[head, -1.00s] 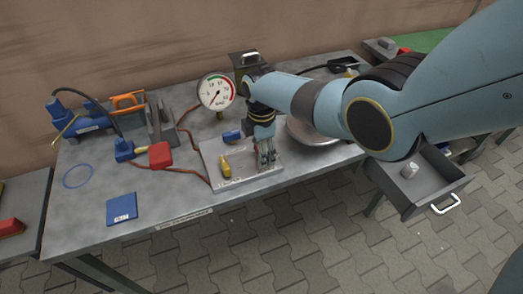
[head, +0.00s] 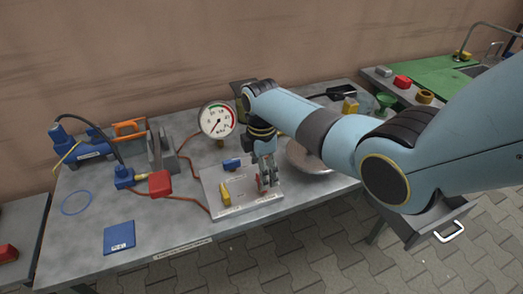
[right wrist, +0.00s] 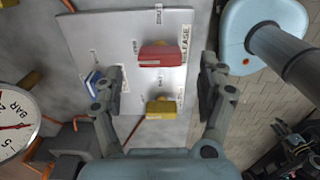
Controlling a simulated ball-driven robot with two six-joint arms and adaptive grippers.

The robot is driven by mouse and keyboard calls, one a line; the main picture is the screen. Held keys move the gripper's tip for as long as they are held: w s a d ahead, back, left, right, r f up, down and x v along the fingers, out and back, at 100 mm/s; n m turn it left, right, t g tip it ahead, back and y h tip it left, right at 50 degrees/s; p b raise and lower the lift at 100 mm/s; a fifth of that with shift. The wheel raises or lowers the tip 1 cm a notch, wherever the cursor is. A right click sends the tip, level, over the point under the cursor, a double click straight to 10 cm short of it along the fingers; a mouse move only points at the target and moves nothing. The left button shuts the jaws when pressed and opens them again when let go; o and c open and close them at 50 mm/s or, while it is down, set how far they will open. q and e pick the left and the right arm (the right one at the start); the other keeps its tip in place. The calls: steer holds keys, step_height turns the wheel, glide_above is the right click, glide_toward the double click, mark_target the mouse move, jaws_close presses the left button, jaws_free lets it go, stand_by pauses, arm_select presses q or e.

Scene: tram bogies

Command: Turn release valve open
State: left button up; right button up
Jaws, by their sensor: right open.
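A pale valve plate (head: 240,207) lies on the workbench and carries three handles. A red handle (right wrist: 160,56) sits beside the word RELEASE in the right wrist view. A yellow handle (right wrist: 160,108) is nearer the wrist there, and a blue handle (right wrist: 95,80) is at the left. The head view also shows the yellow handle (head: 224,194) and blue handle (head: 232,164). My right gripper (right wrist: 160,92) is open and empty, pointing down over the plate. Its fingers stand apart on either side of the red and yellow handles' column.
A pressure gauge (head: 217,120) stands behind the plate, and its dial is close to the gripper's left in the wrist view. A blue pump (head: 90,143), a red-ended lever (head: 160,183) and a round metal dish (head: 312,158) are nearby. A blue booklet (head: 119,237) lies front left.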

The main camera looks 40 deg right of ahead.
step_height(320, 180, up, 8)
steer(key=shift+f, duration=0.15)
stand_by(0.5)
